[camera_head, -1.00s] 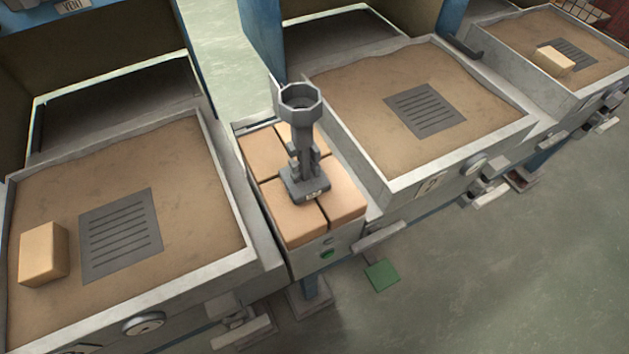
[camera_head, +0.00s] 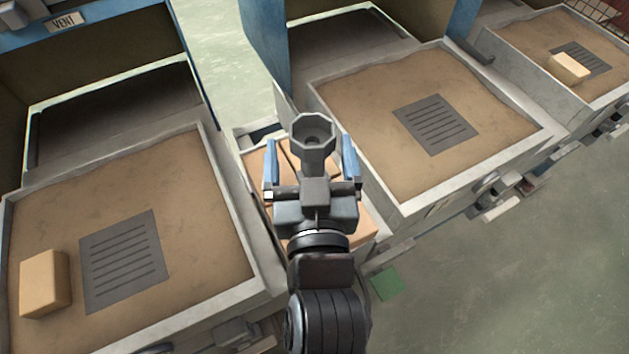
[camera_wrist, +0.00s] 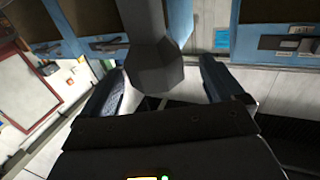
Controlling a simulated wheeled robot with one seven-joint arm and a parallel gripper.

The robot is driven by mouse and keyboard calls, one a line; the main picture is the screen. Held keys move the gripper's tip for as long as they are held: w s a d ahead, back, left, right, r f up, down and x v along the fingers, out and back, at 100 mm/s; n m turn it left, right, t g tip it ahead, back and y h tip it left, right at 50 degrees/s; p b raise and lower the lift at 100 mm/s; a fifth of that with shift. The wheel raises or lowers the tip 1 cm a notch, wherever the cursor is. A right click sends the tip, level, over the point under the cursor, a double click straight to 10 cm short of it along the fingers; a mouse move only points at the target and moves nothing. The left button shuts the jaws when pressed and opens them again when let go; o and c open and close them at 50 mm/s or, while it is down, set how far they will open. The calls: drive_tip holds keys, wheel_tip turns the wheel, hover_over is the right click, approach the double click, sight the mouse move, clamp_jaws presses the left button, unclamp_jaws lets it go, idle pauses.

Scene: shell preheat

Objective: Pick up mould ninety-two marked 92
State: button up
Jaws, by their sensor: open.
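The grey mould (camera_head: 313,131) has an eight-sided cup on top and stands upright on the block-topped stand between two sand trays. My gripper (camera_head: 309,146) is open, its two blue fingers on either side of the mould just below the cup. In the wrist view the dark faceted mould (camera_wrist: 157,62) sits between my open fingers (camera_wrist: 162,75), with a gap visible on each side. My gripper and arm hide the mould's lower part and its label, so no number can be read.
Sand trays with slotted plates lie left (camera_head: 185,185) and right (camera_head: 365,95) of the stand, their raised rims near my arm. A tan block (camera_head: 45,283) lies in the left tray and another (camera_head: 568,68) in the far right one. A green patch (camera_head: 387,284) is on the floor.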

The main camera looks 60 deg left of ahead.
sight(311, 122)
drive_tip(key=x, duration=0.2)
drive_tip(key=p+x, duration=0.1)
drive_tip(key=x, duration=0.2)
drive_tip(key=shift+w, duration=0.3)
clamp_jaws()
idle(0.6)
